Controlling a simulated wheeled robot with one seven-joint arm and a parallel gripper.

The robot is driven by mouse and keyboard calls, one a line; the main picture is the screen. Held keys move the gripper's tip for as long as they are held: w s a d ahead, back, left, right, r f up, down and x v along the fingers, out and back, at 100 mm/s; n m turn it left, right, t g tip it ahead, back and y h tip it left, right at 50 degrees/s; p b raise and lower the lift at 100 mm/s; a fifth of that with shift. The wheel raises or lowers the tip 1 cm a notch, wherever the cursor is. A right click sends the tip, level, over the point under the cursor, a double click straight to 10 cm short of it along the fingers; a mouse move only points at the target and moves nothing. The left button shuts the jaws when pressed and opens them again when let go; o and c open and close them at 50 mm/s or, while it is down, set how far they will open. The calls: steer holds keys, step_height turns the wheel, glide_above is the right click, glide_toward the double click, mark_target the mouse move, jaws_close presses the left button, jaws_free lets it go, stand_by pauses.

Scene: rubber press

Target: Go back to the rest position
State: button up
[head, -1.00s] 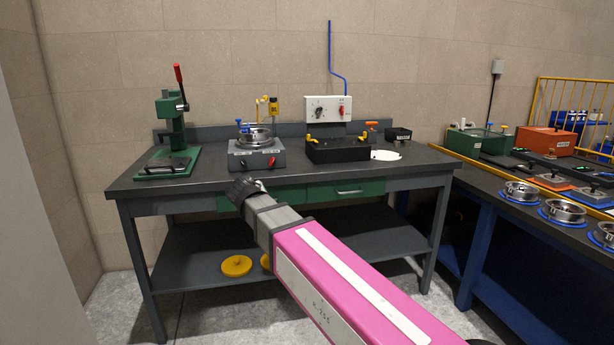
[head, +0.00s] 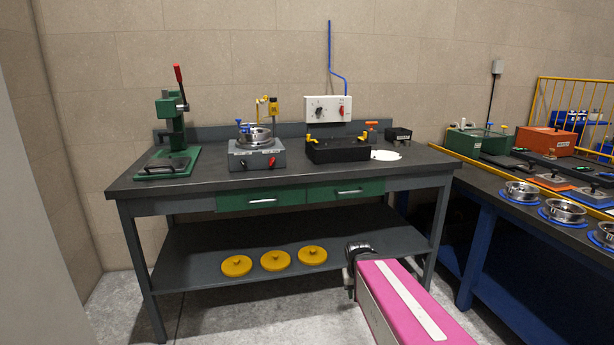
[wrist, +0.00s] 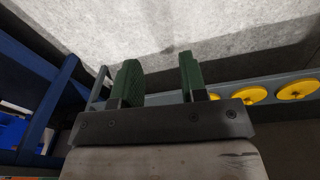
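My arm shows in the head view as a pink link at the lower right, low in front of the workbench (head: 130,184). Its far end is by the bench's lower shelf, and my fingers cannot be made out there. In the wrist view my gripper (wrist: 158,82) has two green fingers spread apart with nothing between them. Pale floor (wrist: 150,40) lies beyond the fingertips. My gripper touches nothing that I can see.
Three yellow discs (head: 275,261) lie on the lower shelf (head: 190,270). The benchtop carries a green lever press (head: 172,130), a grey hot plate unit (head: 256,155) and a black block (head: 338,149). A blue-framed bench (head: 510,260) stands at right. Floor at front left is clear.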

steer(key=s+d+f, duration=0.1)
steer(key=s+d+g, duration=0.1)
steer(key=shift+s+f+y, duration=0.35)
steer(key=shift+y, duration=0.05)
stand_by(1.4)
